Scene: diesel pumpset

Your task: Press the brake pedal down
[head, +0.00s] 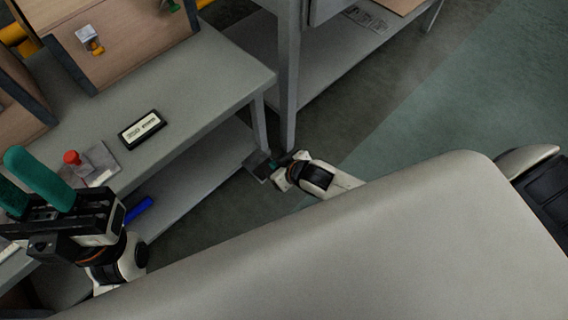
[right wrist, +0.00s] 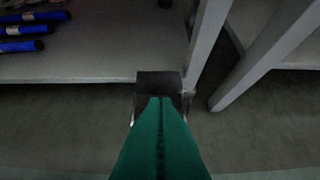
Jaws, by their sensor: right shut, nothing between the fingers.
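The brake pedal looks like a small dark plate (head: 256,165) low beside the bench legs, near the floor. In the right wrist view the dark pedal plate (right wrist: 158,83) is straight ahead, just beyond my fingertips. My right gripper (head: 274,164) is shut and empty, with its green fingers pressed together. Its tips (right wrist: 160,100) overlap the pedal's near face in the picture; I cannot tell whether they touch it. My left gripper (head: 28,182) is over the bench at the left, its green fingers apart with nothing between them.
A grey bench (head: 205,80) with a lower shelf (head: 190,180) stands left of the pedal. A bench leg (head: 288,90) rises close by the pedal. Blue cylinders (right wrist: 25,46) lie on the shelf. A red button (head: 72,158) and a labelled box (head: 142,129) are on the bench. Floor is clear at right.

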